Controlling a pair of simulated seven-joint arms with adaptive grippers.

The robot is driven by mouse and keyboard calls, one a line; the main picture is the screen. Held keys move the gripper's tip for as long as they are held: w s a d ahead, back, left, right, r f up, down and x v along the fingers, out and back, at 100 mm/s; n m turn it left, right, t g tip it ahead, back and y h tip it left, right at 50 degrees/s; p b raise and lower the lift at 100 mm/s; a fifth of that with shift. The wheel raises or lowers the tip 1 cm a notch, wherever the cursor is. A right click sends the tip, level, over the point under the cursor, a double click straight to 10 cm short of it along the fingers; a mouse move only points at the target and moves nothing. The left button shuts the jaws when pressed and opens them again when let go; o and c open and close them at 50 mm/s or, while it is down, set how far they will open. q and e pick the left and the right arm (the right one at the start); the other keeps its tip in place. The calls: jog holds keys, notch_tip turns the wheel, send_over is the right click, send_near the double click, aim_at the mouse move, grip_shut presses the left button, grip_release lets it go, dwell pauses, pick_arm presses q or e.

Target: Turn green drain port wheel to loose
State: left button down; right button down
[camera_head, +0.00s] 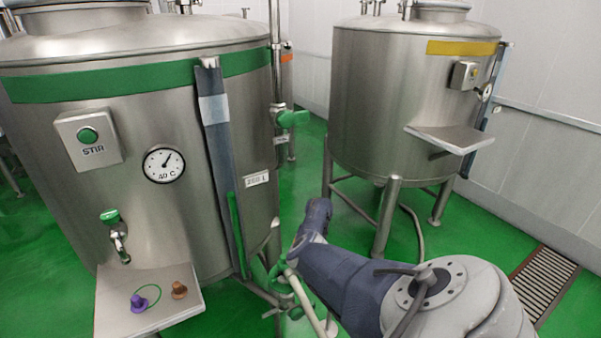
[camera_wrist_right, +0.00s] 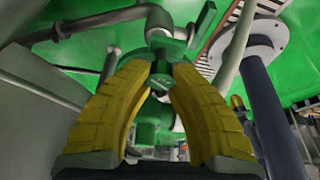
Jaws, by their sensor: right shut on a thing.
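The green drain port wheel (camera_wrist_right: 166,42) shows in the right wrist view between the tips of my yellow fingers. My right gripper (camera_wrist_right: 164,66) is shut on it. More green valve parts and the pipe lie behind and below the fingers. In the head view the green drain fittings (camera_head: 279,272) are low at the right side of the green-banded tank (camera_head: 200,150), partly behind my right arm. My right fingers cannot be made out there. My left gripper is in neither view. How far the wheel is turned cannot be told.
A small shelf (camera_head: 112,318) on the tank holds a purple piece (camera_head: 139,302) and a brown piece (camera_head: 179,290). A yellow-banded tank (camera_head: 385,110) stands at the right. Tank legs and pipes crowd the drain. Green floor (camera_head: 455,240) and a floor grate (camera_head: 548,285) lie at the right.

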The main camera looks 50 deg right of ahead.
jog(key=n, duration=0.2)
jog(key=n+g, duration=0.1)
jog(key=n, duration=0.1)
jog(key=shift+w+a+g, duration=0.15)
jog(key=shift+a+g, duration=0.15)
jog(key=shift+n, duration=0.3)
dwell(0.3)
jog(key=c, duration=1.1)
grip_release()
jog(key=shift+d, duration=0.1)
jog(key=shift+o, duration=0.2)
jog(key=shift+d, duration=0.1)
jog(key=shift+v, duration=0.8)
jog(key=v, duration=1)
jog(key=shift+w+d+r, duration=0.1)
jog(key=shift+r, duration=0.05)
